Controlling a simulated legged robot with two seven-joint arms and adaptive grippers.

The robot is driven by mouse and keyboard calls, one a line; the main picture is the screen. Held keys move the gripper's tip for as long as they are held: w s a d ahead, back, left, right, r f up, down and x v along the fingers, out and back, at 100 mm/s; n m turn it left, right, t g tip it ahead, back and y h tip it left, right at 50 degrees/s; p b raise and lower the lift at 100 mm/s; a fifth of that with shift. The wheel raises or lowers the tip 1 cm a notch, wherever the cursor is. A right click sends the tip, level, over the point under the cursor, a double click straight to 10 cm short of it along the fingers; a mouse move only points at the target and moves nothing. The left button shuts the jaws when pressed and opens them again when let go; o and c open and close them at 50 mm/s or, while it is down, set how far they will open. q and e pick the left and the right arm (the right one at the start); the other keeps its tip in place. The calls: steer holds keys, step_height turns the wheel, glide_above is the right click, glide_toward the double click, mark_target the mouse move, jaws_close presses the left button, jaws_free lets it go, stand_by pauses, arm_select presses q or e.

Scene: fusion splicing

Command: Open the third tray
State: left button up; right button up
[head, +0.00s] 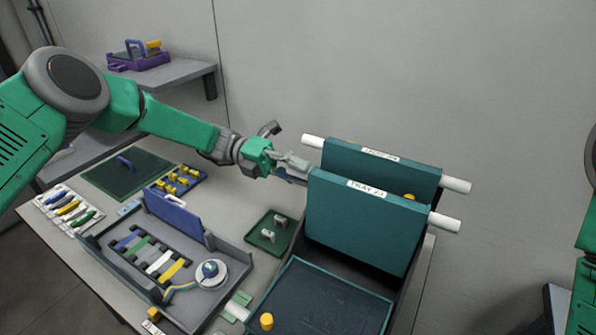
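Two teal trays stand tilted up in a dark holder at the right of the table. My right gripper is out of view.
A grey work tray (120,262) with coloured strips and a round spool (210,271) sits left of the holder. A small green tray (270,232) lies between. A green mat (122,170) and a wall shelf (160,72) with a purple box (138,60) are further back.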

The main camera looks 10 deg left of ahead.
arm_select(q)
steer(key=o, duration=0.4)
steer(key=shift+w+d+f, duration=0.1)
steer(key=shift+w+f, duration=0.05)
steer(key=shift+f, duration=0.05)
steer(key=shift+c, duration=0.2)
steer(key=shift+w+d, duration=0.1)
steer(key=shift+w, duration=0.15)
steer(key=shift+s, duration=0.1)
steer(key=v, duration=1.2)
steer(key=shift+f, duration=0.1)
